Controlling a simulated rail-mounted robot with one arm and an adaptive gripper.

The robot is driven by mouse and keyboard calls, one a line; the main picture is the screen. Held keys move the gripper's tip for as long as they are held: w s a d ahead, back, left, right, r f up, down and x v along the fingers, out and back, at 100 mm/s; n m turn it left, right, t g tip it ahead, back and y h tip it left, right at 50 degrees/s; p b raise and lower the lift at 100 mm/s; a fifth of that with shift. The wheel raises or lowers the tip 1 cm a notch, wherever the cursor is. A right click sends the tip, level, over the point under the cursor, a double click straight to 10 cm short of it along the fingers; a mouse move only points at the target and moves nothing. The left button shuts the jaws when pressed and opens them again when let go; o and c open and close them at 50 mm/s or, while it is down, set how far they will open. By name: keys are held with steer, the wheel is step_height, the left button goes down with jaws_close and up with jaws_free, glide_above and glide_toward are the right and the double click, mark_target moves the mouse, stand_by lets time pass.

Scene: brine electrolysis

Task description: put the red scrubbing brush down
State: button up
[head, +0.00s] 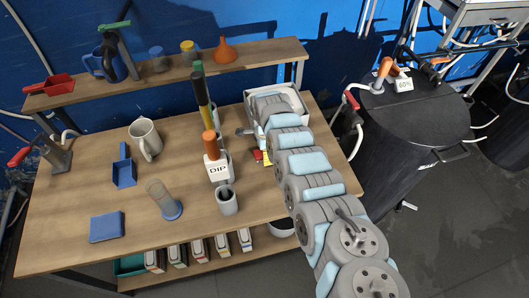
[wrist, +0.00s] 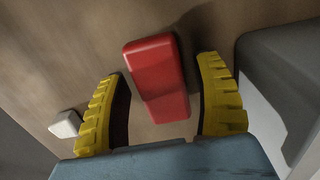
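The red scrubbing brush (wrist: 157,80) shows in the wrist view as a red block with rounded edges, against the brown wooden bench top. No bristles are visible. My gripper (wrist: 165,95) has one yellow ridged finger on each side of it, with a gap on both sides, so it is open and not clamped on the brush. In the head view my gripper (head: 262,157) is low over the bench, right of the middle, with a bit of red beside its yellow fingers. Any contact between brush and bench is hard to tell.
A beaker with a DIP label (head: 217,170) and a grey cup (head: 227,201) stand left of my gripper. A white tray (head: 298,98) is behind my arm. A grey block-like thing (wrist: 285,75) is close on the right in the wrist view, and a small white block (wrist: 65,123) on the left.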

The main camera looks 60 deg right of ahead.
steer(key=shift+r, duration=0.1)
step_height(320, 180, up, 4)
steer(key=shift+d+r+p, duration=0.1)
steer(key=shift+r+p, duration=0.1)
steer(key=shift+p, duration=0.55)
step_height(320, 180, up, 8)
steer(key=shift+p, duration=0.3)
steer(key=shift+f, duration=0.15)
stand_by(0.5)
